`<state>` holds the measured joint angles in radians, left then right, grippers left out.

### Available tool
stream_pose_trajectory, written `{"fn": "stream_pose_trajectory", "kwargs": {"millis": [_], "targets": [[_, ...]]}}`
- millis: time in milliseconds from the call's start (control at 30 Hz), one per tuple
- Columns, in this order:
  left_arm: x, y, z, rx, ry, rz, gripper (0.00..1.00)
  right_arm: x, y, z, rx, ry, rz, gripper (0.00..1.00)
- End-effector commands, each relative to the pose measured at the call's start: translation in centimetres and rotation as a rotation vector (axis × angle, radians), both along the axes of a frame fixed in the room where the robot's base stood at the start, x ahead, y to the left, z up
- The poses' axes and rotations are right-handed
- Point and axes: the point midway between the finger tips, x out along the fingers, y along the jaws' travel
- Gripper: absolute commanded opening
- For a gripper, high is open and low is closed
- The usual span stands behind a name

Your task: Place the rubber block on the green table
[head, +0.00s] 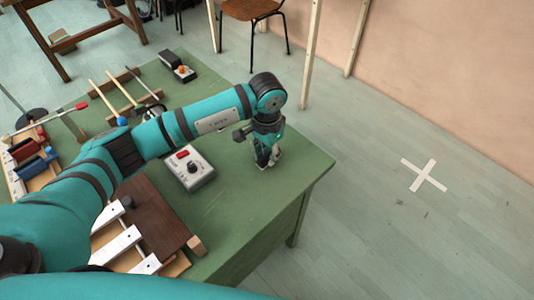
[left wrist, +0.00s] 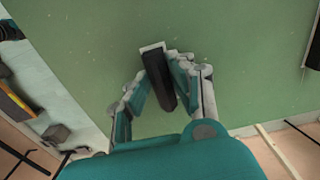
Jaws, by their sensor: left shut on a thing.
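My left gripper (head: 268,158) points down over the right part of the green table (head: 285,190). In the left wrist view, the left gripper (left wrist: 161,80) is shut on a dark block with a pale end, which looks like the rubber block (left wrist: 158,78). The block lies lengthwise between the fingers, with the green tabletop (left wrist: 240,60) behind it. In the head view the gripper mostly hides the block. The fingertips are at or just above the tabletop; I cannot tell whether the block touches it. My right gripper is not in view.
A grey box with a knob (head: 190,168) stands left of the gripper. A dark brown board (head: 155,215) and white bars (head: 118,243) lie at the front. A black device with an orange knob (head: 181,71) sits at the back. The tabletop around the gripper is clear.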

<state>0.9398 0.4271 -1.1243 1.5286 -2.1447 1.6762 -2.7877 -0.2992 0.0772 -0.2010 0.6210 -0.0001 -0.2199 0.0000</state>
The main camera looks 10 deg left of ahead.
Motion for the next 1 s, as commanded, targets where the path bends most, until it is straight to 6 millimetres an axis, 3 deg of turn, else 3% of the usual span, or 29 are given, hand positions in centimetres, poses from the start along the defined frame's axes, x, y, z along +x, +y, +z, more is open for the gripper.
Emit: {"fn": "stream_pose_trajectory", "kwargs": {"millis": [100, 133, 300, 667, 767, 1000], "targets": [[0.0, 0.0, -0.4, 0.0, -0.001, 0.0, 0.0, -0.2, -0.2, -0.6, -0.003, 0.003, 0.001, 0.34], [0.0, 0.0, -0.2, 0.0, -0.001, 0.0, 0.25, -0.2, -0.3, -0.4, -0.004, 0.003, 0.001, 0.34], [0.0, 0.0, -0.2, 0.0, 0.0, 0.0, 0.45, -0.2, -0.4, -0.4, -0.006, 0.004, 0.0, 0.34], [0.0, 0.0, 0.4, -0.001, -0.001, 0.0, 0.45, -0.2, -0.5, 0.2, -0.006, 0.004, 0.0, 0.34], [0.2, 0.1, 1.8, -0.001, -0.005, -0.001, 0.45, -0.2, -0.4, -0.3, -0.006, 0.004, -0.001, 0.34], [0.2, 0.1, 7.1, 0.001, -0.006, -0.001, 0.45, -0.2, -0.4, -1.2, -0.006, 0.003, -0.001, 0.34]]}}
